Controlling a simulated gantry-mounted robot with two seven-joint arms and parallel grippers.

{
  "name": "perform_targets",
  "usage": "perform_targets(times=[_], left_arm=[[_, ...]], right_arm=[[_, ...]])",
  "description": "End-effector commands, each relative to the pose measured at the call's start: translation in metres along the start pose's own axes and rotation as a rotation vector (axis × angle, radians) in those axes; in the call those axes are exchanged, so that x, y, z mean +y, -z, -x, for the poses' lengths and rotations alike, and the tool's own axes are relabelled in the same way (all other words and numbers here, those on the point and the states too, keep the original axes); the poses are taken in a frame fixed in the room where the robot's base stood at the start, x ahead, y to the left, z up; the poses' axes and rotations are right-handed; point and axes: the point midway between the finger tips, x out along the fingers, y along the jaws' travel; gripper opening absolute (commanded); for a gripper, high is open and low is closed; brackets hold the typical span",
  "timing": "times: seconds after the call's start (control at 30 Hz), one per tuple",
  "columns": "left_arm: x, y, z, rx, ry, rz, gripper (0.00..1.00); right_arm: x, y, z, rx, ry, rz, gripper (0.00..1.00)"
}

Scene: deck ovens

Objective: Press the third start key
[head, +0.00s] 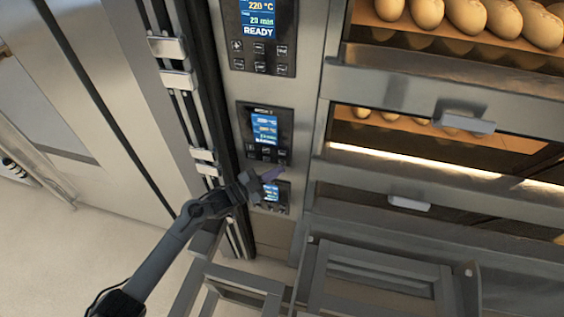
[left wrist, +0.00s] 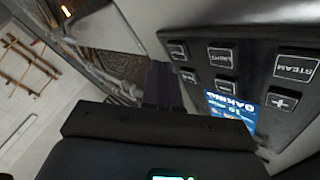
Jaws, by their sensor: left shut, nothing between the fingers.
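Three dark control panels run down the oven front in the head view: a top one (head: 236,62) reading READY, a middle one (head: 245,118), and a lower one (head: 285,205) partly behind my left gripper. My left gripper (head: 278,173) is shut and empty, its fingers over the area between the middle panel's keys and the lower panel's screen. In the left wrist view the shut fingers (left wrist: 161,84) lie beside one panel's edge, near a small key (left wrist: 178,51) whose label I cannot read. Contact cannot be told. My right gripper is out of view.
Oven doors with handles (head: 464,123) stand to the right. Grey metal frames (head: 375,270) stand below.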

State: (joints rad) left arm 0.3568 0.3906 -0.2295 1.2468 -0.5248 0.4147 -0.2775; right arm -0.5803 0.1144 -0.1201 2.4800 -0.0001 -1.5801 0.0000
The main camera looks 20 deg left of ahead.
Motion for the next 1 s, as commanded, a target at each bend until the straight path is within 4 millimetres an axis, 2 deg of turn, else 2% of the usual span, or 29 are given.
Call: perform_targets(times=[0.53,1.0], left_arm=[[0.020,0.024,0.030,-0.001,0.000,0.001,0.00],[0.025,0.025,0.035,0.000,0.000,0.000,0.00]], right_arm=[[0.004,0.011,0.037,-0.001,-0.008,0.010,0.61],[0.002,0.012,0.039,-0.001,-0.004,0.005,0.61]])
